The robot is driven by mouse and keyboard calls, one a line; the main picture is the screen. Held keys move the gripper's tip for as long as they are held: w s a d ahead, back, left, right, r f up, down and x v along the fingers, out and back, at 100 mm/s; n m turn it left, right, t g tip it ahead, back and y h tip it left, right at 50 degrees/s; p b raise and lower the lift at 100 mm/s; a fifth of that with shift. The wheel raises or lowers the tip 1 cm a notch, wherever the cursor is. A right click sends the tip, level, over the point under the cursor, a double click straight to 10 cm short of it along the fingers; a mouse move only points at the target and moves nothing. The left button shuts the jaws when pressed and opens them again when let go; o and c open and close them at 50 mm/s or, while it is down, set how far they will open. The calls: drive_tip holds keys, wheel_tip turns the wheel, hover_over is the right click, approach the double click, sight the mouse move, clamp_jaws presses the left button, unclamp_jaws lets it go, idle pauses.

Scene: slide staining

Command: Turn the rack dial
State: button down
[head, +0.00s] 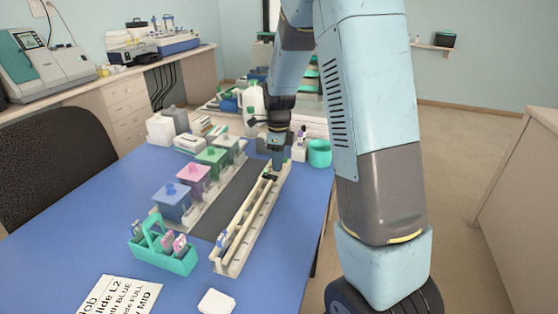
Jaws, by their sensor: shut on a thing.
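The long beige rack (262,213) lies on the blue table, running from the front middle to the back. My gripper (278,163) points down at the rack's far end. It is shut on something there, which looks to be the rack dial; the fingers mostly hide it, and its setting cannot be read. A small dark part (269,178) sits on the rack just in front of the fingers. A small blue and white piece (223,238) sits at the rack's near end.
A teal carrier (180,264) with slides, a printed card (118,297) and a white block (216,302) are in front. A teal cup (319,153) stands right of my gripper.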

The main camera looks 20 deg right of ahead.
drive_tip(key=shift+n, duration=0.3)
drive_tip(key=n, duration=0.4)
drive_tip(key=shift+a, duration=0.1)
drive_tip(key=n, duration=0.5)
drive_tip(key=shift+a+n, duration=0.1)
drive_tip(key=shift+n, duration=0.2)
drive_tip(key=n, duration=0.4)
drive_tip(key=shift+n+h, duration=0.3)
drive_tip(key=n, duration=0.5)
drive_tip(key=shift+s+f, duration=0.1)
drive_tip(key=c, duration=1.1)
unclamp_jaws()
drive_tip(key=shift+c, duration=0.2)
